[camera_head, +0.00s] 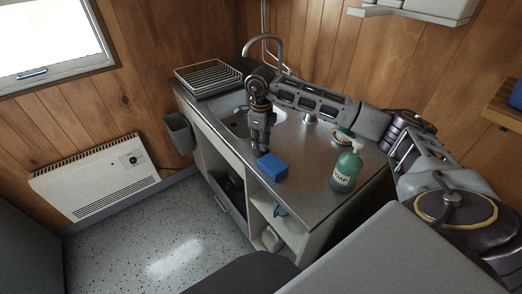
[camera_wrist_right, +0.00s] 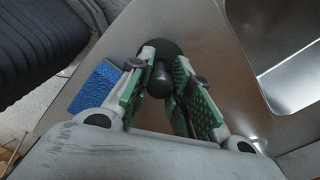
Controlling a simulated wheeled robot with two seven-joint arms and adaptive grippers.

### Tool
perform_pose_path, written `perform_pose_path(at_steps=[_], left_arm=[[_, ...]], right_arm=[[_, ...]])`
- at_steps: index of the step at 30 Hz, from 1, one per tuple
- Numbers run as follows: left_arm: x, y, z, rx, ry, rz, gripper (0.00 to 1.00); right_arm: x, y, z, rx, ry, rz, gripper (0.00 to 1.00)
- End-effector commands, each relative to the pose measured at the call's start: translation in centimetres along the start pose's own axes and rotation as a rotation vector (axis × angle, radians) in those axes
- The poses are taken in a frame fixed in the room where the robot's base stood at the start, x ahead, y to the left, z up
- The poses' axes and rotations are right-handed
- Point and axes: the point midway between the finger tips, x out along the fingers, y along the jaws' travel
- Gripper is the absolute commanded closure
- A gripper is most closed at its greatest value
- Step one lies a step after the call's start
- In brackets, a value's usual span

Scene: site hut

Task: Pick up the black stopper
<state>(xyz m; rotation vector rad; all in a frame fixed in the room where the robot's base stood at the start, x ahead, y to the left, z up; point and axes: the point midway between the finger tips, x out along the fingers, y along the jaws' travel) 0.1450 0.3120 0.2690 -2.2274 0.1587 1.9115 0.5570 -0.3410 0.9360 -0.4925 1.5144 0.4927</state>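The black stopper (camera_wrist_right: 160,76) shows in the right wrist view, its dark knob between the green finger pads of my right gripper (camera_wrist_right: 163,66) and its round base just beyond the fingertips. The pads are close on both sides of the knob, but I cannot tell whether they press on it. In the head view my right gripper (camera_head: 262,149) points down at the counter's front part, left of the blue sponge; the stopper is hidden there. My left gripper is not in view.
The blue sponge (camera_head: 272,167) lies on the metal counter (camera_head: 310,186), close to the right gripper; it also shows in the wrist view (camera_wrist_right: 97,86). A green soap bottle (camera_head: 346,168) and a brush (camera_head: 342,136) stand to the right. The sink (camera_head: 238,122) and dish rack (camera_head: 208,76) are behind and left.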

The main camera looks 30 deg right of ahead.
Motion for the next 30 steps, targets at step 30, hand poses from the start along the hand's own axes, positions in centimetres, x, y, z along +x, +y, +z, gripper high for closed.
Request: perform_pose_path(at_steps=[30], left_arm=[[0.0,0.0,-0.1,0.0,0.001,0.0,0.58]], right_arm=[[-6.8,0.0,0.1,0.0,-0.004,-0.002,1.0]])
